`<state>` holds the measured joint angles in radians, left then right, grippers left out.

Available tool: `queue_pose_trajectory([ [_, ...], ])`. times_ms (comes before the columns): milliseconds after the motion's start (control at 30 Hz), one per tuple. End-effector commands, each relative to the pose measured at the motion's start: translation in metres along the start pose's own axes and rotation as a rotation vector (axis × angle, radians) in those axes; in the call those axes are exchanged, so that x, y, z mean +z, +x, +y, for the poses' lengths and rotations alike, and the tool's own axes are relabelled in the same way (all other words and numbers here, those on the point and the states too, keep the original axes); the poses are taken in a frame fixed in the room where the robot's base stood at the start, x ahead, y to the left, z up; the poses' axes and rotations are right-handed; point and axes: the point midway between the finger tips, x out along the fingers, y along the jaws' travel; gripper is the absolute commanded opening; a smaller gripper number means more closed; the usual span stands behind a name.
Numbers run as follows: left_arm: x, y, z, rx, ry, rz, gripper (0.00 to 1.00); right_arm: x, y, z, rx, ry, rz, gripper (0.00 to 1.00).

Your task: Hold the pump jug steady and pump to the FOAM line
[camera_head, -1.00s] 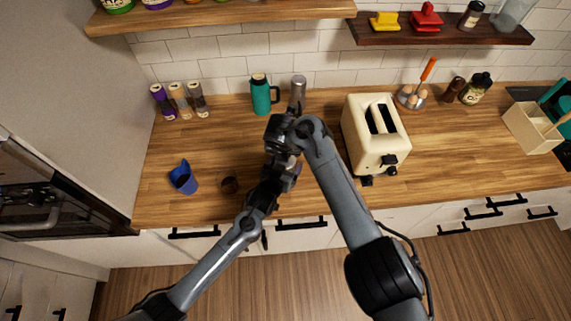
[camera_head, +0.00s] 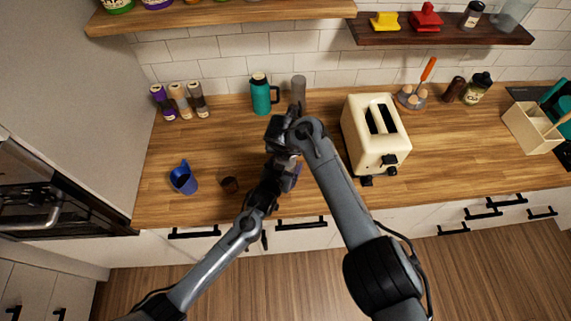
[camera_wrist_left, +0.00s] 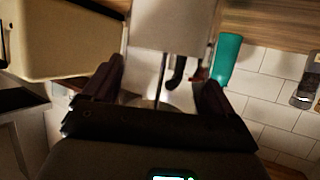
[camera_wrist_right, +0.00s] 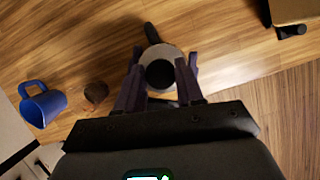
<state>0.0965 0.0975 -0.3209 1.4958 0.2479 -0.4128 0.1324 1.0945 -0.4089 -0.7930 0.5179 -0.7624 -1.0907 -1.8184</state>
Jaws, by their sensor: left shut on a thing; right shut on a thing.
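The pump jug is almost wholly hidden by my arms in the head view. In the left wrist view, its pale grey body (camera_wrist_left: 172,22) stands between and beyond the fingers of my left gripper (camera_wrist_left: 160,82), which is shut on it. A thin rod and a black curved part show there. In the right wrist view I look down on the jug's pale round top (camera_wrist_right: 166,50) and a dark round pump knob (camera_wrist_right: 160,74). My right gripper (camera_wrist_right: 160,78) is shut on that knob from above. A black handle sticks out beyond the top. No FOAM line is legible.
A cream toaster (camera_head: 372,135) stands close on the right. A teal flask (camera_head: 261,93) and a grey cylinder (camera_head: 299,89) stand behind. Counter between these is clear.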

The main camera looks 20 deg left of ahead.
Motion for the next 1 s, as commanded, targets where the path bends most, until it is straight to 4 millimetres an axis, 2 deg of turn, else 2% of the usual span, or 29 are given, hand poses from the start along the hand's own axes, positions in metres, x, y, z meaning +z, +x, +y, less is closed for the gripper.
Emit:
queue_pose_trajectory([
  [633, 0.001, 0.0, -0.001, -0.003, -0.001, -0.002, 0.45, 0.02, -0.049, 0.002, 0.003, -0.003, -0.003, 0.08],
  [833, 0.001, 0.0, -0.001, -0.003, 0.0, -0.002, 0.45, 0.018, -0.045, 0.001, 0.002, -0.003, -0.001, 0.08],
  [1000, 0.001, 0.0, -0.001, -0.002, 0.0, -0.002, 0.45, 0.013, -0.033, 0.001, 0.001, -0.002, 0.001, 0.08],
])
